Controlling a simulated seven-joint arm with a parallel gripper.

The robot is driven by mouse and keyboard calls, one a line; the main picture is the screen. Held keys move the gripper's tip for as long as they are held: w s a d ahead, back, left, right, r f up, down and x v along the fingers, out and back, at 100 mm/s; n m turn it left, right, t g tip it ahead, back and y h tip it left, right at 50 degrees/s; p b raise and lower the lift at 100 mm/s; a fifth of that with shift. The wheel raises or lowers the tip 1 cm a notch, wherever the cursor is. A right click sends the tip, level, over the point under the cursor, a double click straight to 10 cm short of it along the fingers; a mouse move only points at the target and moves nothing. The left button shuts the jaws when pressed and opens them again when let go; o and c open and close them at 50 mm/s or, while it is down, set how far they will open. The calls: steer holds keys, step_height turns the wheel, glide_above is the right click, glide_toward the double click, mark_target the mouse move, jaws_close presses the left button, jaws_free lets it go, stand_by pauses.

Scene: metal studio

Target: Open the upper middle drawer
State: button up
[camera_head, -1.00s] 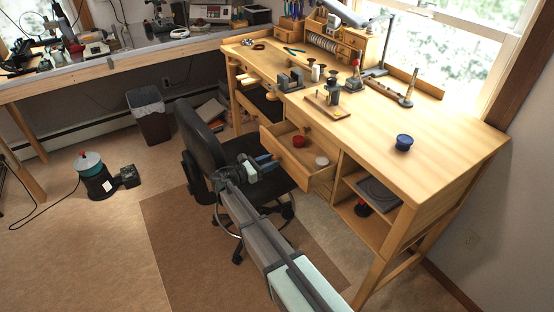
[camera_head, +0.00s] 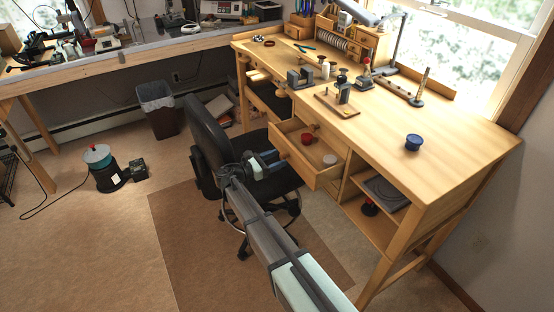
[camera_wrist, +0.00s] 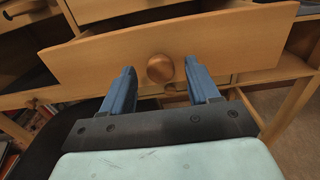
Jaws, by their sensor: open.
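The pulled-out wooden drawer (camera_head: 318,176) in the middle of the workbench stands open in the head view. A red cup (camera_head: 307,138) and a small white round thing (camera_head: 330,159) lie in it. Its front also fills the upper part of the wrist view (camera_wrist: 235,47), with a round wooden knob (camera_wrist: 160,68) at its middle. My gripper (camera_wrist: 163,74) is open, its two blue fingers pointing at the drawer front. The knob shows between the fingertips, and neither finger visibly touches it. In the head view my gripper (camera_head: 273,159) is just in front of the drawer.
A black office chair (camera_head: 213,150) stands close at the left of my arm. The workbench top (camera_head: 450,135) carries a blue jar (camera_head: 413,142) and several tools. Open shelves (camera_head: 375,212) lie right of the drawer.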

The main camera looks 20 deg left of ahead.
steer(key=shift+v, duration=1.1)
step_height(320, 180, up, 7)
steer(key=shift+r, duration=0.1)
step_height(320, 180, up, 5)
steer(key=f, duration=1.2)
steer(key=shift+w+d+f, duration=0.25)
steer(key=shift+w+f, duration=0.05)
steer(key=shift+x, duration=1.15)
steer(key=shift+w+d+r, duration=0.2)
steer(key=shift+d, duration=0.05)
